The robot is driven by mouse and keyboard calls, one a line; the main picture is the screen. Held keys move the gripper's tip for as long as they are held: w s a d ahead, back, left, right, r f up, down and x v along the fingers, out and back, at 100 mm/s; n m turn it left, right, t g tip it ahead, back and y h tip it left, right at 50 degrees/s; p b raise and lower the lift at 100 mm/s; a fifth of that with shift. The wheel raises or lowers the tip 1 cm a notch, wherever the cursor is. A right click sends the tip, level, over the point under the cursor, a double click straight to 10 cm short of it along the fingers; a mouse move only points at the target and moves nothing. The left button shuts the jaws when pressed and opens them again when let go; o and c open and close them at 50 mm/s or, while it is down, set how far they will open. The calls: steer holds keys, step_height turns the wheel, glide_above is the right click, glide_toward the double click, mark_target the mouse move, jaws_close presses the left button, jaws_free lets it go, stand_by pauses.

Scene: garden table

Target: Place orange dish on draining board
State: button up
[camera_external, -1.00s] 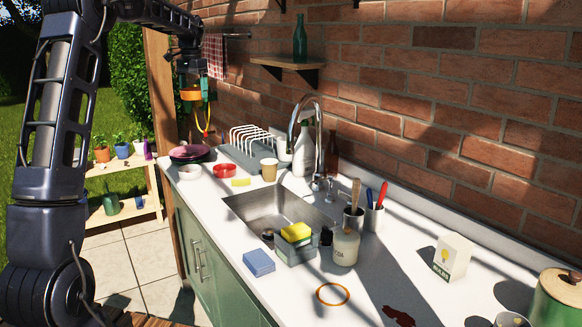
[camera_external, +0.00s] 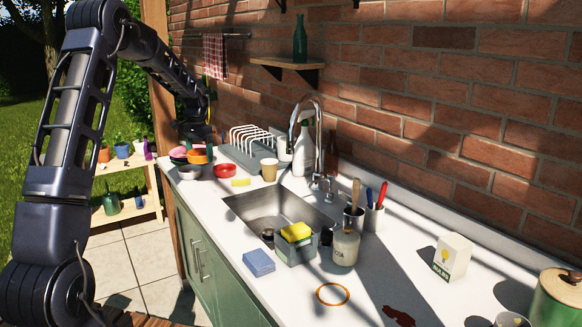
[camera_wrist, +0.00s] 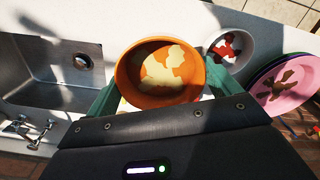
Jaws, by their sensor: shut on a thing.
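The orange dish (camera_external: 199,157) is low over the far left end of the counter, between the stack of pink plates (camera_external: 178,153) and the draining board. My gripper (camera_wrist: 160,88) is shut on the orange dish (camera_wrist: 138,92), its green fingers on opposite sides of the rim. The dish is roughly level, with a pale patchy inside. I cannot tell whether it touches anything below.
The sink (camera_external: 265,208) and tall tap (camera_external: 319,130) lie to the right. The brick wall bounds the back.

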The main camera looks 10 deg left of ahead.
mark_target(203, 187)
step_height(203, 187, down, 11)
steer(key=shift+r, duration=0.1)
stand_by(0.5)
steer(key=shift+f, duration=0.25)
steer(key=o, duration=0.8)
steer(key=shift+r, duration=0.15)
